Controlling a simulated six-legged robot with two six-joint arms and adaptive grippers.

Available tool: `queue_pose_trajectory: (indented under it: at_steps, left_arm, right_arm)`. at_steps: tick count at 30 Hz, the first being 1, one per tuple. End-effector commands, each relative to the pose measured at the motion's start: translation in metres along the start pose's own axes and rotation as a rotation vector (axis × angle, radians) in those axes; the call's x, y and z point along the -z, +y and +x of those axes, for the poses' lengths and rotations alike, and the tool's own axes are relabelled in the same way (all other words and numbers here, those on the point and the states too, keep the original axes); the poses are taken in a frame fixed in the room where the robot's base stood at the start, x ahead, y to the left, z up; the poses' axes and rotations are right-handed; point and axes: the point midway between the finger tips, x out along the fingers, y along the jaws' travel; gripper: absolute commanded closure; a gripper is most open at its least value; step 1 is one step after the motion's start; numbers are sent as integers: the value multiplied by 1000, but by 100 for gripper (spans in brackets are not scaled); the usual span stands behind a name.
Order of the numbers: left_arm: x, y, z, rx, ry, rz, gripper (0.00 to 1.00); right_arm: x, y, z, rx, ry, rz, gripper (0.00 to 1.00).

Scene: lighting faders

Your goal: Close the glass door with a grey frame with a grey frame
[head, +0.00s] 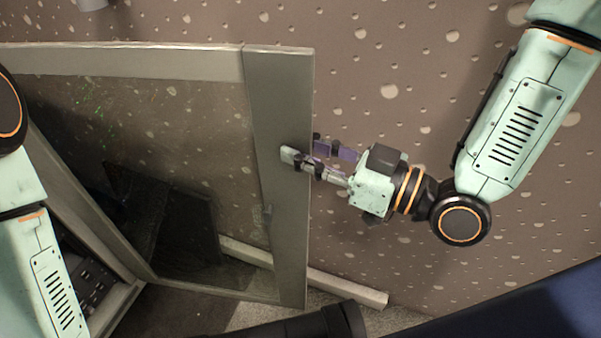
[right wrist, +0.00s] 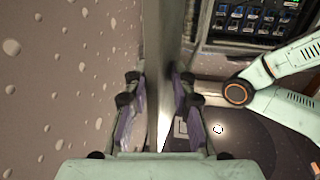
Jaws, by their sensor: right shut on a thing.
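The glass door (head: 277,110) with a grey frame stands open in the head view, swung out to the right from a cabinet at the left. My right gripper (head: 308,158) is at the upright frame bar on the door's free edge, one finger on each side of it. In the right wrist view the door (right wrist: 166,50) shows nearly edge-on between the two fingers of the right gripper (right wrist: 160,80), which is shut on it. Only part of my left arm shows at the left of the head view; its gripper is out of view.
The cabinet (head: 128,292) opening is at the lower left, with dark equipment inside. In the right wrist view a panel of blue-topped controls (right wrist: 255,18) shows at the upper right. A pitted brown wall (head: 420,80) stands behind the door, with a pale skirting strip (head: 345,287) along its foot.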

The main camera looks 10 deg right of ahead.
Motion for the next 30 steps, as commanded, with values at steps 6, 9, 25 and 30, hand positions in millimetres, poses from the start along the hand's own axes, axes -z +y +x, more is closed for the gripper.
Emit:
queue_pose_trajectory:
  at_steps: [6, 9, 25, 30]
  left_arm:
    - [0, 0, -19, 0, 0, 0, 100]
    - [0, 0, -26, 0, 0, 0, 100]
    - [0, 0, -61, 0, 0, 0, 100]
    - [0, 0, -66, 0, 0, 0, 100]
  right_arm:
    - [1, -10, -2, -15, -7, 1, 100]
    - [1, -14, -4, -22, -7, 1, 100]
    - [0, -42, -13, -73, -7, 0, 100]
    - [0, -48, -15, -85, -3, -2, 100]
